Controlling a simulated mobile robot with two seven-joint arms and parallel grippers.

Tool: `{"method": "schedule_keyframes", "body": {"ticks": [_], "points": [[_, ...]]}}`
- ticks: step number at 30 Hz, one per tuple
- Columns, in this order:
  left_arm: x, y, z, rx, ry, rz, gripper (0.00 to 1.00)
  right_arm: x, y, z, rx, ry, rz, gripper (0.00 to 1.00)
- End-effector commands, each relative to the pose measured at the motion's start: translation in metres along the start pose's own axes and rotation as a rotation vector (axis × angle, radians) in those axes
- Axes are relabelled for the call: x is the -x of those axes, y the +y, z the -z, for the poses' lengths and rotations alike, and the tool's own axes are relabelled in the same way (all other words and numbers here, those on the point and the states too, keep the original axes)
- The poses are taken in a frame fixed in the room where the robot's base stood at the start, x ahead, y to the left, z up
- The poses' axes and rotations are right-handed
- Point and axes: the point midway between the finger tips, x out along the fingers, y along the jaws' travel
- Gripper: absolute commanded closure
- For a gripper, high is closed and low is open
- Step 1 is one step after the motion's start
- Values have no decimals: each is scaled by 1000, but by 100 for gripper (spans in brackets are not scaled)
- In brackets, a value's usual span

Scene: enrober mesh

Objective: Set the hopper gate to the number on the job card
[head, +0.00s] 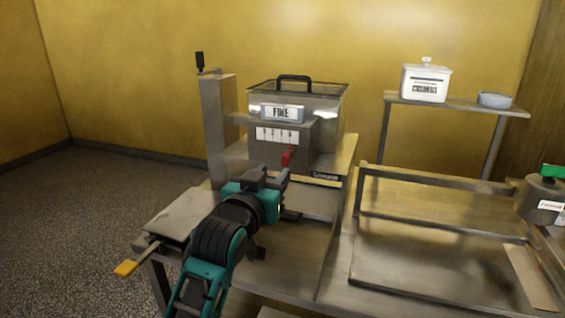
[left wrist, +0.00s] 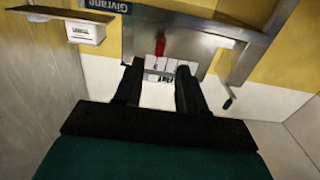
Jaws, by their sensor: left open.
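The hopper (head: 325,110) is a metal box with a dark-handled lid and a label (head: 282,112) that seems to read "FINE". Below the label is a white number scale (head: 277,136), its digits too small to read surely. The red gate lever (head: 287,157) hangs under the scale's right part; it also shows in the left wrist view (left wrist: 160,45). My left gripper (head: 277,176) is open and empty, in front of and below the lever. In the left wrist view its fingers (left wrist: 157,76) point at the scale, apart from the lever. I cannot identify a job card. My right gripper is not in view.
A metal post with a black crank (head: 200,62) stands left of the hopper. An orange-handled lever (head: 126,267) sticks out at the table's left. A pot with a green top (head: 545,195) is at far right.

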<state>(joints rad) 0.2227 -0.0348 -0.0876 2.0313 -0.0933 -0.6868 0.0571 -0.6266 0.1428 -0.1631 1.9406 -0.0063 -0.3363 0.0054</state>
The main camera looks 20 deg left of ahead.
Motion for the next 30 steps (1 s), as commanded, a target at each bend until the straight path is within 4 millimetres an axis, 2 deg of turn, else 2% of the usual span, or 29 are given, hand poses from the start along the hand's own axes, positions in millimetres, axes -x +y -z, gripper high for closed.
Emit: {"method": "schedule_keyframes", "body": {"ticks": [1, 6, 12, 25, 30], "points": [[-11, 0, 1, 1, 1, 0, 60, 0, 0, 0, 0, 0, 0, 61], [-39, 0, 1, 1, 1, -1, 60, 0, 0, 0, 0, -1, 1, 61], [-59, 0, 0, 1, 1, 0, 60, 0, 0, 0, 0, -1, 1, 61], [-66, 0, 0, 1, 0, 0, 60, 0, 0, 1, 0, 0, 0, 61], [-66, 0, 0, 1, 0, -1, 76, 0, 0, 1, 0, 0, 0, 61]]}}
